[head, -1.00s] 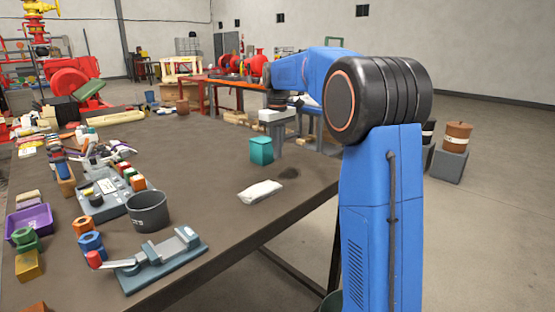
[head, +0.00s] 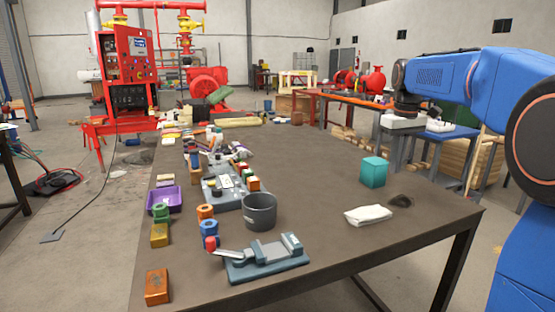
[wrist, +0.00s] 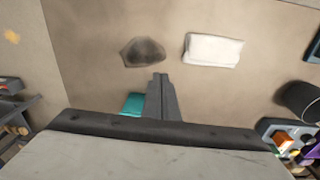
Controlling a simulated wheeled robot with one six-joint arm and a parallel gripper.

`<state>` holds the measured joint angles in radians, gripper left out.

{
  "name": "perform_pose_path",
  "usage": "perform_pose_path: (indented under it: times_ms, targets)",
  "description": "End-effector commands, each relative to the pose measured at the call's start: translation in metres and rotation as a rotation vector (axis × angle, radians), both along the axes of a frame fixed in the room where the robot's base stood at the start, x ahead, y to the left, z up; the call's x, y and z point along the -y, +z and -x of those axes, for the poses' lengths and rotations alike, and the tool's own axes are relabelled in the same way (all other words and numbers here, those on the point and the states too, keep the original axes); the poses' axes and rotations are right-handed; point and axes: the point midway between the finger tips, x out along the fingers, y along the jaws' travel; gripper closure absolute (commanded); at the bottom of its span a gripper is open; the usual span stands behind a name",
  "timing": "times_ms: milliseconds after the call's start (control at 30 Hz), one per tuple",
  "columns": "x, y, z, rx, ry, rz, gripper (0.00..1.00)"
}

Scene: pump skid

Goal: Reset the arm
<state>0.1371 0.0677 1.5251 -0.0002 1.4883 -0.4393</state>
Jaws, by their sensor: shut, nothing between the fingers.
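My blue arm (head: 455,80) reaches in from the right edge in the head view, and its end is not clearly seen there. In the wrist view my gripper (wrist: 159,78) points down over the brown tabletop, its fingers together and empty. A teal block (wrist: 133,103) is partly hidden behind the fingers; it also shows in the head view (head: 373,172). A folded white cloth (wrist: 212,50) lies to the right of the fingertips, and a dark stain (wrist: 143,52) lies just beyond them.
The table (head: 330,215) holds a grey vise (head: 265,258), a dark grey cup (head: 259,211), a purple tray (head: 164,200), an orange-brown block (head: 157,287) and several coloured nuts and blocks. The table's middle right is mostly clear. A red pump machine (head: 125,75) stands behind at left.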

Motion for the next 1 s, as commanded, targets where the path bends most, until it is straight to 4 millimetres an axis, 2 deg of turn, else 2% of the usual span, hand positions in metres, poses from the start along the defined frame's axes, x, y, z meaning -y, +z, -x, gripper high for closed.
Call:
perform_pose_path:
  times_ms: [33,233,467,767,1000]
  targets:
    - [-0.006,0.001,0.016,0.014,-0.009,0.001,1.0]
    - [-0.024,-0.007,0.072,0.067,-0.053,0.001,1.0]
    - [-0.042,-0.026,0.137,0.127,-0.103,-0.005,1.0]
    - [-0.06,-0.066,0.221,0.206,-0.167,-0.02,1.0]
    - [-0.071,-0.111,0.284,0.269,-0.219,-0.04,1.0]
